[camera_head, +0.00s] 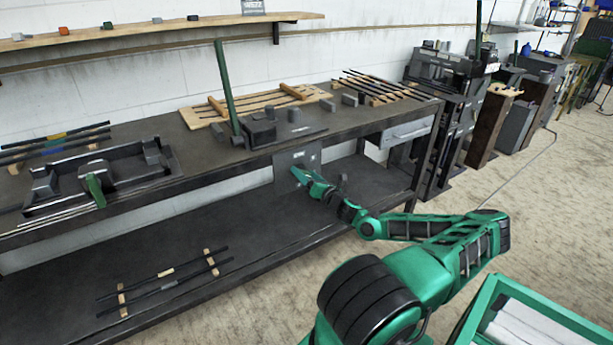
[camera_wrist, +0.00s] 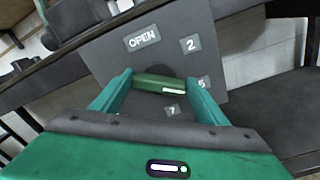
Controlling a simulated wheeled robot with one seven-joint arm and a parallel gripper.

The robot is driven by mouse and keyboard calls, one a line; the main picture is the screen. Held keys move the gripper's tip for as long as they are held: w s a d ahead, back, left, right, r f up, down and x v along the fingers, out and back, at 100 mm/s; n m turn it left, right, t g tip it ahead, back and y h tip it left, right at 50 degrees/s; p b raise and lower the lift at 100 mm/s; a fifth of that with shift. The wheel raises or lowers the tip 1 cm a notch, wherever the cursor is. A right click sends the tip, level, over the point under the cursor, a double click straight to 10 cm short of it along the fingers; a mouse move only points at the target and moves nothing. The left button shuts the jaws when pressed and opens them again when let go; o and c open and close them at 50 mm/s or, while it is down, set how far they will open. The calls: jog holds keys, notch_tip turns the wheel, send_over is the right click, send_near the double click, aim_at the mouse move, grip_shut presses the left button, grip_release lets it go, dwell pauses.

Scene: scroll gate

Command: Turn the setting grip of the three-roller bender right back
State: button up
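The setting grip (camera_wrist: 160,83) is a short dark green bar with a pale mark near its right end. It sits in front of a grey plate (camera_wrist: 110,58) marked OPEN, 2, 5 and 7, over a dark round part. The plate (camera_head: 284,161) hangs on the bench's front edge, below a dark machine with a tall green lever (camera_head: 227,88). My gripper (camera_wrist: 160,88) has one finger at each end of the grip, with no clear gap, and appears shut on it. In the head view my gripper (camera_head: 300,173) is at the plate and hides the grip.
The bench (camera_head: 215,160) runs along the wall, with a lower shelf (camera_head: 230,255) holding a few bars. Another dark machine with a green handle (camera_head: 95,191) stands at left. A drawer (camera_head: 405,133) is right of the plate. Open floor lies in front.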

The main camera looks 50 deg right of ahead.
jog(key=shift+s+d+f+h, duration=0.1)
jog(key=shift+d+f+h, duration=0.1)
jog(key=shift+h, duration=0.1)
jog(key=shift+a, duration=0.2)
jog(key=shift+c, duration=0.2)
jog(key=shift+a+f, duration=0.1)
jog(key=shift+f, duration=0.05)
jog(key=n, duration=2.3)
jog(key=shift+a+f, duration=0.15)
jog(key=shift+a, duration=0.1)
